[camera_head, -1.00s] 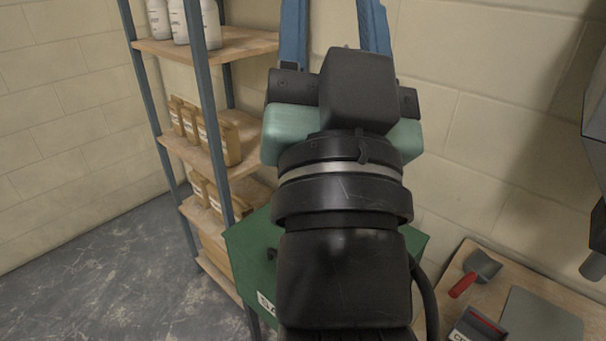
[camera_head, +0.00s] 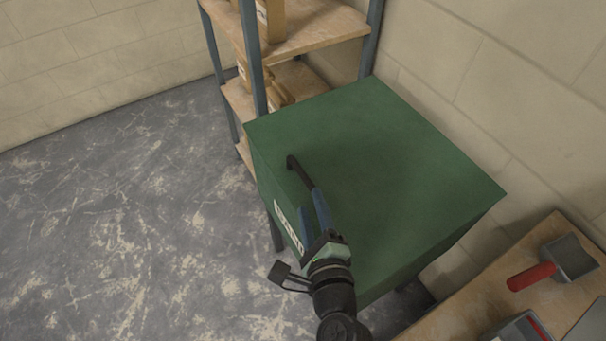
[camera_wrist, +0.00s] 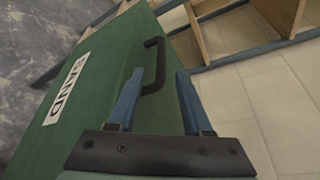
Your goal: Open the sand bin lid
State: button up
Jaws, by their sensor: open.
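The green sand bin (camera_head: 410,230) stands against the wall with its lid (camera_head: 380,150) down flat. Its front bears a white SAND label, which reads clearly in the wrist view (camera_wrist: 66,92). A black bar handle (camera_head: 298,171) sits at the lid's front edge; it also shows in the wrist view (camera_wrist: 160,62). My gripper (camera_head: 309,198) is open, its blue fingers pointing along the front edge at the handle. In the wrist view the handle's near end appears between the fingertips (camera_wrist: 160,74). I cannot tell whether the fingers touch it.
A shelf rack (camera_head: 300,30) with boxes stands behind the bin. A wooden bench (camera_head: 480,290) at lower right holds a red-handled scoop (camera_head: 545,270) and another red-marked item. The wall is close on the bin's right. The floor (camera_head: 130,220) at left is clear.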

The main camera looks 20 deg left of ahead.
aim_at(305, 183)
jog(key=x, duration=0.9)
jog(key=shift+w+a, duration=0.15)
jog(key=shift+w, duration=0.05)
jog(key=shift+c, duration=0.2)
grip_shut()
dwell(0.9)
